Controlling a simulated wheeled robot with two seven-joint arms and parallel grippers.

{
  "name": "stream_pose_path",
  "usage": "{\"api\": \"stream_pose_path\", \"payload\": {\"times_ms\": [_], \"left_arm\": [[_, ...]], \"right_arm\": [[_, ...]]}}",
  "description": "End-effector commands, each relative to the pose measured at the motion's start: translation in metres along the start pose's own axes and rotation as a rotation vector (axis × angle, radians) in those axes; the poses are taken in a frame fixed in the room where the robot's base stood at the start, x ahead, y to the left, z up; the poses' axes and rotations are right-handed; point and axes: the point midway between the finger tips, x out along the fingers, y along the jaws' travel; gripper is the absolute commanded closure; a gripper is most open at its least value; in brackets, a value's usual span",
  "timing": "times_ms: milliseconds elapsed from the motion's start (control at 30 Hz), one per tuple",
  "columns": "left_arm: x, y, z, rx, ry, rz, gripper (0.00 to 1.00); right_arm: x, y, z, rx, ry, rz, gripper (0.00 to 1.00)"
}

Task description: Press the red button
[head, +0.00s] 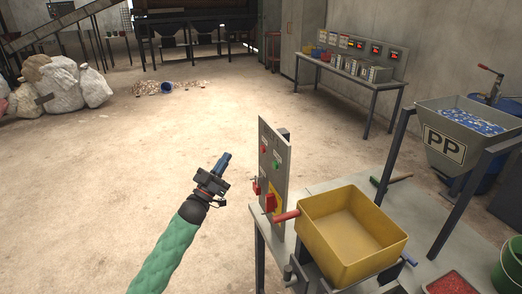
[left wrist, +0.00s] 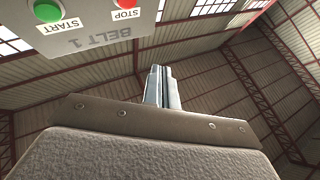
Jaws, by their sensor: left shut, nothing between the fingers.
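The red button (head: 264,150) is on the upright grey control panel (head: 267,133), up and left of a green button (head: 276,165). In the left wrist view the red button (left wrist: 125,4), marked STOP, is at the top edge, partly cut off. The green START button (left wrist: 47,10) is beside it, with BELT 1 lettering between them on the panel. My left gripper (head: 224,160) is shut and empty, left of the panel in the head view. Its closed fingers also show in the left wrist view (left wrist: 160,85), apart from the red button. My right gripper is not in view.
A red rotary switch (head: 270,203) on a yellow plate is lower on the panel. A yellow bin (head: 352,232) with a red handle stands close right of it on the bench. A hopper marked PP (head: 445,145) stands further right. Open floor lies left of the panel.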

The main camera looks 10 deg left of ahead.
Motion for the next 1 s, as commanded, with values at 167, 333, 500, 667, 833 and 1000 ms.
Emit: {"api": "stream_pose_path", "payload": {"times_ms": [167, 333, 500, 667, 833, 1000], "left_arm": [[0.010, 0.007, 0.007, -0.001, 0.002, -0.001, 1.00], [0.024, 0.017, 0.018, -0.001, 0.001, -0.001, 1.00], [0.038, 0.028, 0.028, 0.000, 0.001, -0.001, 1.00], [0.049, 0.036, 0.037, 0.000, 0.000, 0.000, 1.00], [0.057, 0.041, 0.041, 0.000, 0.001, 0.000, 1.00], [0.060, 0.043, 0.043, 0.001, 0.000, 0.000, 1.00]], "right_arm": [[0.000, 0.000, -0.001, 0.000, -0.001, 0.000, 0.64], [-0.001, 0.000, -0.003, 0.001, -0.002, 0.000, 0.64], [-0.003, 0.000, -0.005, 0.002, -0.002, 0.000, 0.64], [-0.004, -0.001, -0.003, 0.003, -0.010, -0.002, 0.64], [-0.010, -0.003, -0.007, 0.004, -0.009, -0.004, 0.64], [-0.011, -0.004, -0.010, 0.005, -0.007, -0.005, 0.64]]}}
